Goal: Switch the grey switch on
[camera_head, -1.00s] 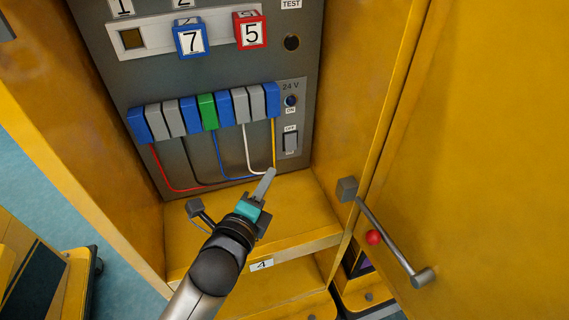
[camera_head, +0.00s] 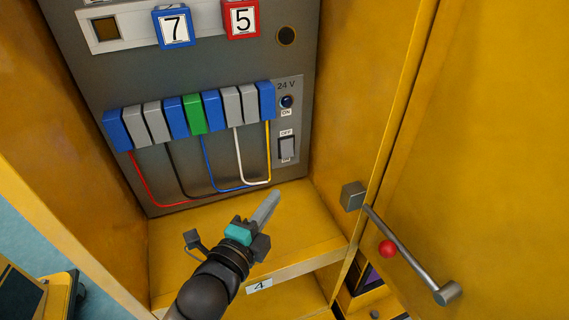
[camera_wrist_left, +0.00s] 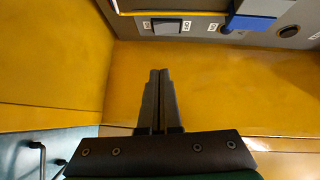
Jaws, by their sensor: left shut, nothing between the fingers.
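The grey switch (camera_head: 287,148) is a small rocker on the panel's right side, with an OFF label above it. It also shows at the top of the left wrist view (camera_wrist_left: 168,26). My left gripper (camera_head: 268,205) is shut and empty. It is in front of and below the switch, over the yellow cabinet shelf, and apart from the switch. In the left wrist view the two fingers (camera_wrist_left: 159,75) lie together and point toward the panel. My right gripper is not in view.
Blue, grey and green terminal blocks (camera_head: 195,114) with coloured wires sit left of the switch. A dark round ON button or lamp (camera_head: 287,102) is above it. The open yellow door (camera_head: 490,160) stands at right, with a metal handle (camera_head: 405,250) and a red ball (camera_head: 387,249).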

